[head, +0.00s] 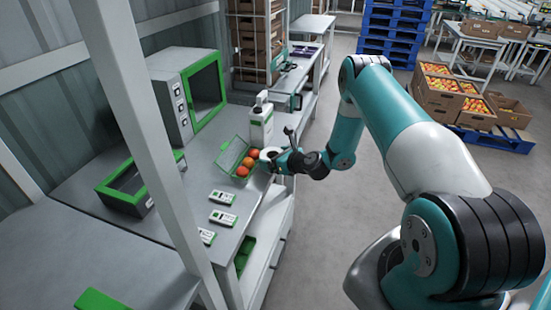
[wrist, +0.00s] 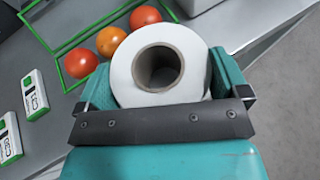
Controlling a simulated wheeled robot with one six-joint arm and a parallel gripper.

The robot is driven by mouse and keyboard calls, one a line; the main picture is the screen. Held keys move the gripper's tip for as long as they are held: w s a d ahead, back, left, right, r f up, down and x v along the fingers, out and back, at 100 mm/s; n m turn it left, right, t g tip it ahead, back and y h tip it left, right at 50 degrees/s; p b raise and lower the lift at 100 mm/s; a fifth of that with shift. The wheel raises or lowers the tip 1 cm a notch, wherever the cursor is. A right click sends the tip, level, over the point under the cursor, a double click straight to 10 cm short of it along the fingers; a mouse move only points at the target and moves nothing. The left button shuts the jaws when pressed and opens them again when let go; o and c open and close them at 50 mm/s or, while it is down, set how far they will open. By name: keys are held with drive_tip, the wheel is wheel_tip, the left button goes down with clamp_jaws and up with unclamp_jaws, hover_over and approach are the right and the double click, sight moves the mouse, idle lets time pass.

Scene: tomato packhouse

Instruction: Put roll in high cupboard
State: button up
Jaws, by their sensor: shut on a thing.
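A white roll (wrist: 127,77) with a dark hollow core fills the space between the teal fingers of my gripper (wrist: 160,85) in the wrist view. My gripper is shut on it. In the head view the roll (head: 270,154) shows small at the end of my arm, beside the bench edge, with my gripper (head: 279,158) partly hiding it. Whether the roll touches the bench cannot be told. I cannot make out for sure which thing is the high cupboard; none is clearly in view.
A green-rimmed tray (head: 228,156) with tomatoes (head: 243,171) lies close to the roll. A white dispenser (head: 260,124) stands just behind. Small white devices (head: 222,217) lie on the bench. A white post (head: 150,140) rises at left. The floor at right is clear near me.

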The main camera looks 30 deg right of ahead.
drive_tip(key=shift+f, duration=0.3)
drive_tip(key=shift+f, duration=0.2)
drive_tip(key=o, duration=0.7)
